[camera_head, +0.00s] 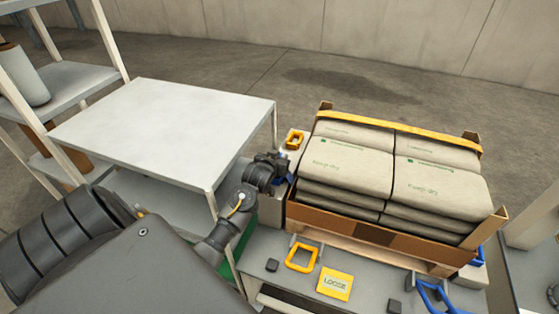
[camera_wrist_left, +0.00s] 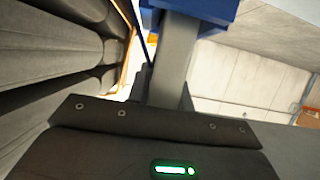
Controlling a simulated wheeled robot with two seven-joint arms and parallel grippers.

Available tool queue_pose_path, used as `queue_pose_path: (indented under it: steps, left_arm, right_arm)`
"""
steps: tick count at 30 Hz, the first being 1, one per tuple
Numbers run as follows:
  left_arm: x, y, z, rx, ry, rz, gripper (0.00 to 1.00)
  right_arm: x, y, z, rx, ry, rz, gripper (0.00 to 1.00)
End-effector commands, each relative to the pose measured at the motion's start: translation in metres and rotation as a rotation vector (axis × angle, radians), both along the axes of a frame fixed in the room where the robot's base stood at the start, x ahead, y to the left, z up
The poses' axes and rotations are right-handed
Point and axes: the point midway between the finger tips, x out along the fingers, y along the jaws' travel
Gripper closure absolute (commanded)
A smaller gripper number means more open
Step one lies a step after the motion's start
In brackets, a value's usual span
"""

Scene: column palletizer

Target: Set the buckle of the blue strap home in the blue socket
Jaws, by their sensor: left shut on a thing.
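My left gripper (camera_head: 278,174) is at the left side of the sack load, shut on a small blue piece (camera_head: 283,181), which I take for the buckle of the blue strap. In the left wrist view a blue block (camera_wrist_left: 205,12) shows at the top edge, at the end of a grey finger (camera_wrist_left: 175,65). A blue fitting (camera_head: 480,257) is at the load's right front corner; I cannot tell whether it is the blue socket. The blue strap's run is not clearly visible. My right gripper is not in view.
Grey sacks (camera_head: 350,163) are stacked in a wooden-sided crate (camera_head: 370,233) under a yellow strap (camera_head: 400,127). An empty white table (camera_head: 165,125) stands left.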

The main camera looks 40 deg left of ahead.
Motion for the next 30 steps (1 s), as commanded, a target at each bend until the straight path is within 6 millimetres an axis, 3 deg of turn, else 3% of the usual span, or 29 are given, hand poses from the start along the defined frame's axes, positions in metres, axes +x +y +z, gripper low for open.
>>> queue_pose_path:
  steps: [4,16,17,21,30]
  left_arm:
    - [0.0,0.0,-0.014,0.0,-0.001,0.0,1.0]
    - [0.0,0.0,-0.019,0.0,-0.001,0.0,1.0]
    - [0.0,0.0,-0.018,0.0,-0.001,0.0,0.74]
    - [0.0,0.0,-0.018,0.0,-0.001,0.0,0.57]
    - [0.0,0.0,-0.016,0.002,-0.002,0.0,0.57]
  right_arm:
    - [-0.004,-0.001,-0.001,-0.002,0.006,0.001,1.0]
    - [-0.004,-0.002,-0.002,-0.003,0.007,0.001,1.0]
    - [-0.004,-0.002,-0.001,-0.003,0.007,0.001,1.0]
    - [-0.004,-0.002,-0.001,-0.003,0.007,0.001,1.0]
    - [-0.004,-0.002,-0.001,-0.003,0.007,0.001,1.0]
